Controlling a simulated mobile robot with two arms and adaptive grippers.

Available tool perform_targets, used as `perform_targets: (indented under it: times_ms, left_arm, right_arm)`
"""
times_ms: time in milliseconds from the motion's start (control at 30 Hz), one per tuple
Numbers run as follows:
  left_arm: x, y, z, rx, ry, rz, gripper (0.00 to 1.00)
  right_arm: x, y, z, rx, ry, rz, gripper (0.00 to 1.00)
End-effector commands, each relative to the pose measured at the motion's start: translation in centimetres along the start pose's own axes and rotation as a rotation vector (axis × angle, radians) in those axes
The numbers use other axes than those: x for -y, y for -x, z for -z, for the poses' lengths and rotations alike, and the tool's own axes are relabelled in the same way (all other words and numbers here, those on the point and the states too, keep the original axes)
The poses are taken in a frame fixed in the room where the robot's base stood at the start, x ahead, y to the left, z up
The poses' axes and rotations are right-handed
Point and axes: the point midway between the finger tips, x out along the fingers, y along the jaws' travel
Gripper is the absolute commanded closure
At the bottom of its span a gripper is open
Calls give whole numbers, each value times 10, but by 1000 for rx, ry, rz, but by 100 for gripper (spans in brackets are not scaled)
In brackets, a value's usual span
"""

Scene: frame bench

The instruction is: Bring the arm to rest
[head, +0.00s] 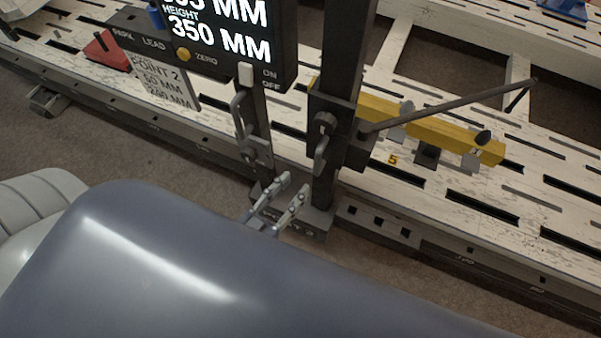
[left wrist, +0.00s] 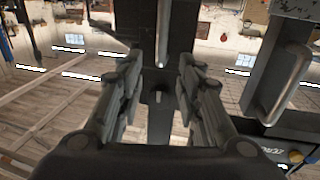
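The measuring arm is a thin grey rod (head: 450,107) with a bent-down tip (head: 517,98). It reaches right from a dark carriage (head: 345,122) on an upright post (head: 347,50), above a yellow beam (head: 430,130). The carriage bears a grey handle (head: 321,155). My left gripper (head: 295,183) is low in front of the post's foot, fingers apart and nothing between them. In the left wrist view the open fingers (left wrist: 160,75) frame a dark upright part; I cannot tell whether they touch it. My right gripper is not in view.
A placard (head: 165,82) and a red block (head: 105,50) are further left. The slotted white bench (head: 540,190) runs right; carpet lies in front.

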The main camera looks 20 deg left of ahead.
Motion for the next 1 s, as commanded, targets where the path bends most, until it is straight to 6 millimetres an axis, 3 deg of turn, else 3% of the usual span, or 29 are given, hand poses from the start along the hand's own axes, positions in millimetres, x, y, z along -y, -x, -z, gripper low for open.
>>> perform_targets:
  times_ms: [733, 867, 1000]
  left_arm:
    - [0, 6, -6, 12, -4, -2, 67]
    - [2, 8, -48, 102, -19, -10, 67]
    - [8, 20, -136, 305, -44, -23, 67]
  right_arm:
    - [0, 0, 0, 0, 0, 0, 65]
    - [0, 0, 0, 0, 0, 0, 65]
    - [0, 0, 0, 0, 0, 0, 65]
